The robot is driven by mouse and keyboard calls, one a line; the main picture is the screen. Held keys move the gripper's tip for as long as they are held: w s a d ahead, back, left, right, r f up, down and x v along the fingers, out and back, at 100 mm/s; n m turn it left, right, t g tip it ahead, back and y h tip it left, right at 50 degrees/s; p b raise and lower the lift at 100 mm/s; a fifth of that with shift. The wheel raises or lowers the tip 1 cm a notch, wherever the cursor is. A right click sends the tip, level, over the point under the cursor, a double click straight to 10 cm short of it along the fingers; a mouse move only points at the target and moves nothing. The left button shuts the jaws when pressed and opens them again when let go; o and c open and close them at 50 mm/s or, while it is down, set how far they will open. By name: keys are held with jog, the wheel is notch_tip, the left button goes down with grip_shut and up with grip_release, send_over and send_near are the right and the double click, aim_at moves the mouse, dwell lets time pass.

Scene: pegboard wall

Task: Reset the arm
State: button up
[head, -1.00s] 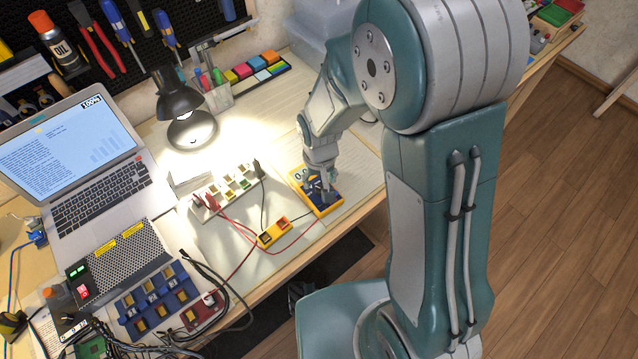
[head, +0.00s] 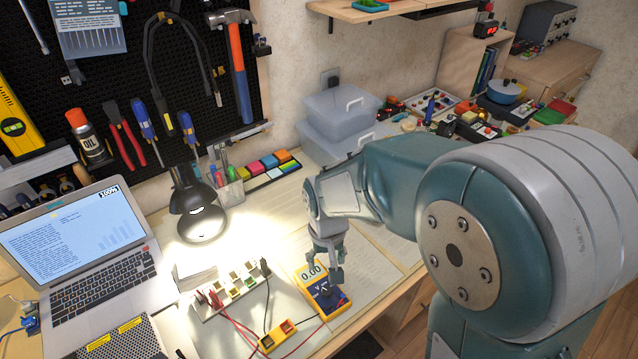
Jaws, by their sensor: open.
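My arm comes in from the right of the head view and bends down over the workbench (head: 375,285). My gripper (head: 331,290) is at its end, pointing down, small in the picture.
A lit black desk lamp (head: 190,195) and an open laptop (head: 75,255) stand to the left. A white terminal strip (head: 215,305) with red leads lies beside the meter. Clear plastic boxes (head: 340,108) stand behind. Tools hang on the black pegboard (head: 190,75).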

jog(key=s+d+r+t, duration=0.2)
jog(key=s+d+r, duration=0.3)
jog(key=r, duration=0.3)
jog(key=s+d+r+m+t, duration=0.1)
jog(key=s+d+r+t, duration=0.2)
jog(key=s+d+r, duration=0.3)
notch_tip(320, 180, up, 3)
jog(key=shift+s+r+m+t, duration=0.2)
jog(key=shift+s+m+t, duration=0.1)
jog(key=shift+s, duration=0.6)
jog(key=shift+d, duration=0.1)
jog(key=shift+c, duration=1)
